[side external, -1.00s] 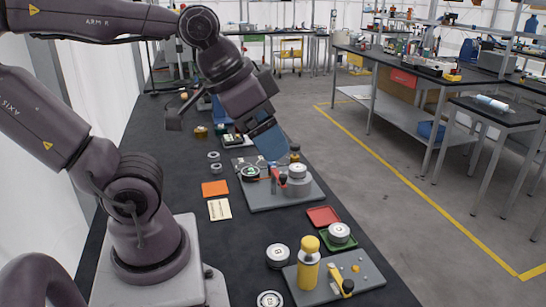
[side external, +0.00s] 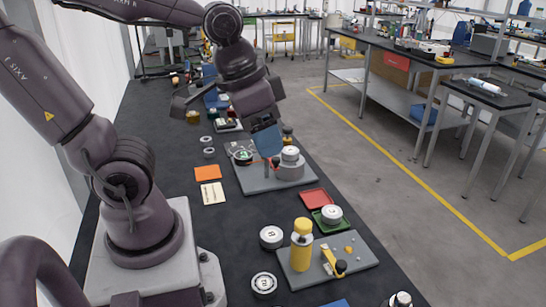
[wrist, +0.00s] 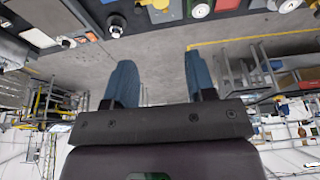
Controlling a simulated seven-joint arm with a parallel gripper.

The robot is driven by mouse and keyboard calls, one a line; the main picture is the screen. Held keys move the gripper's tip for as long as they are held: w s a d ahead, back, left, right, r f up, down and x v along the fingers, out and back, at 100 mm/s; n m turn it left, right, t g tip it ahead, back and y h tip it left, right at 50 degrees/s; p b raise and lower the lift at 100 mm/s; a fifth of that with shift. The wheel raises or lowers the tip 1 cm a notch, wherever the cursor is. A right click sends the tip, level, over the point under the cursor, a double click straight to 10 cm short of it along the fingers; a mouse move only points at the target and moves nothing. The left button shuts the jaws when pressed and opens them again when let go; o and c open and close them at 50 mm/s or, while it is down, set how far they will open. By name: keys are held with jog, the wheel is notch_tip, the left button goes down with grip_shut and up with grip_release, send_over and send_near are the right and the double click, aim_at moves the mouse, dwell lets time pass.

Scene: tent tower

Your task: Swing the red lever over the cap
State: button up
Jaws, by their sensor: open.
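The red lever (side external: 267,163) is small in the side external view, on a grey plate (side external: 252,185), with a dark knob near it. A silver cap (side external: 290,153) sits on a round grey post at the plate's right side; the lever lies left of it. My gripper (side external: 266,145) is above the plate, just left of the cap, its blue fingers pointing down and hiding part of the lever area. I cannot tell whether it touches the lever. In the wrist view my gripper (wrist: 161,80) has its two blue fingers wide apart, with nothing between them.
In front, a second grey plate (side external: 355,251) holds a yellow post (side external: 302,245) and a yellow lever. A red tray (side external: 315,199), a green tray with a white disc, and an orange square (side external: 207,173) lie nearby.

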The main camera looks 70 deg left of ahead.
jog(key=w+a+f+m+g+y, duration=0.1)
jog(key=a+f+m+g+y, duration=0.1)
jog(key=a+f+g+y, duration=0.5)
jog(key=m+t+y, duration=0.3)
jog(key=m+y, duration=0.8)
jog(key=m, duration=0.5)
send_over(277, 162)
jog(key=d, duration=0.2)
notch_tip(277, 162, down, 8)
notch_tip(277, 162, down, 6)
jog(key=shift+f, duration=0.1)
jog(key=a, duration=0.3)
jog(key=shift+a, duration=1)
grip_shut()
